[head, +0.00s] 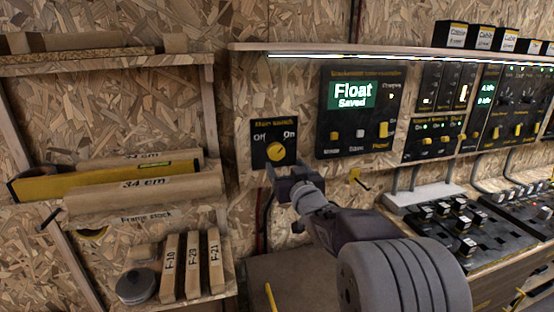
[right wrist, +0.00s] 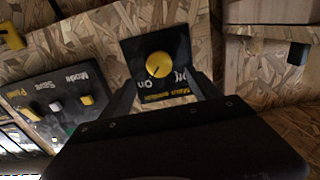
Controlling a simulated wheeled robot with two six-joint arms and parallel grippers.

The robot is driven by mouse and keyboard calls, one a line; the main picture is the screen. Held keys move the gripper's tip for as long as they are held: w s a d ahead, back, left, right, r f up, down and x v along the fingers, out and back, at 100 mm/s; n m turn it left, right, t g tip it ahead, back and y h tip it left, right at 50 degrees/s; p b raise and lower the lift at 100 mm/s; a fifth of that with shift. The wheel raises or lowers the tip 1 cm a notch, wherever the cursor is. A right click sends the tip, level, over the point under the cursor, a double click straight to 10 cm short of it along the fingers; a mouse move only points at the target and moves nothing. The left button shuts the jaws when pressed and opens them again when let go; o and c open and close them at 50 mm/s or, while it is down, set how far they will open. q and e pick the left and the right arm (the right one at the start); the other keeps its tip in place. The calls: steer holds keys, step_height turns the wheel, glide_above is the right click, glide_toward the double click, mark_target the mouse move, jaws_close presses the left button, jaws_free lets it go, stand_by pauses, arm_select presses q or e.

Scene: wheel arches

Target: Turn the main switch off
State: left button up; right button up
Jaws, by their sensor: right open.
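The main switch is a yellow round knob (head: 276,151) on a small black panel (head: 259,158) on the chipboard wall, with "Off" at upper left and "On" at upper right. In the head view the knob's pointer is too small to read for certain. My right gripper (head: 284,173) is just below and in front of the panel. In the right wrist view the panel appears upside down, and the knob (right wrist: 159,64) lies ahead, between and beyond the open, empty fingers (right wrist: 163,92). I see no contact with the knob. My left gripper is out of view.
A black panel with a green "Float Saved" screen (head: 350,95) is right of the switch. A shelf with a yellow level (head: 100,182) and labelled boards (head: 145,195) is left. A yellow hook (head: 356,175) sits below the screen panel. Control desks (head: 455,235) stand at right.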

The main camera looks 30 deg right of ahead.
mark_target(278, 154)
steer(key=x, duration=0.8)
steer(key=shift+w+f, duration=0.1)
steer(key=c, duration=1.4)
steer(key=shift+o, duration=0.2)
steer(key=shift+d+f+n+b, duration=0.1)
steer(key=shift+f+n+b, duration=0.1)
steer(key=shift+n+b, duration=1.15)
steer(key=n+b, duration=0.3)
steer(key=n, duration=0.3)
steer(key=shift+n, duration=0.25)
steer(key=n+b, duration=0.2)
steer(key=n, duration=0.2)
steer(key=shift+r+n, duration=0.15)
steer(key=shift+n, duration=0.15)
steer(key=shift+d+r+n+b, duration=0.1)
steer(key=shift+n+b, duration=0.8)
steer(key=shift+n, duration=1)
